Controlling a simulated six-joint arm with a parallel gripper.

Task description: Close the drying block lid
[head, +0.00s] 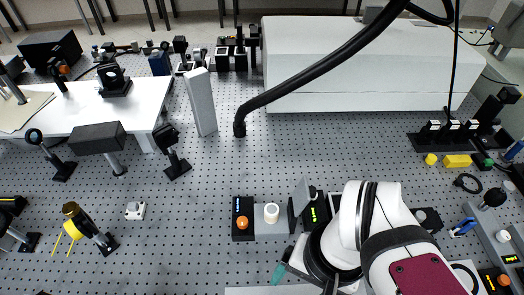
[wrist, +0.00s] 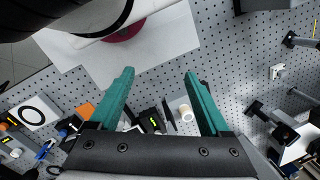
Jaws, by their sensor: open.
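The drying block (head: 316,214) looks like the dark unit with a green display, right of centre in the head view and partly hidden behind my arm. A dark flat panel, apparently its lid (head: 300,197), stands nearly upright at the block's left side, so the lid is open. In the wrist view the block (wrist: 152,120) and the thin dark lid (wrist: 167,113) show small between my fingers. My gripper (wrist: 160,72) has two teal fingers spread apart with nothing held. In the head view a teal fingertip shows to the lower left of the block, apart from the lid.
A white cylinder (head: 271,213) stands on a light plate left of the lid. Beside it is a dark box with an orange knob (head: 242,223). A white sheet (wrist: 120,50) lies near my gripper.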

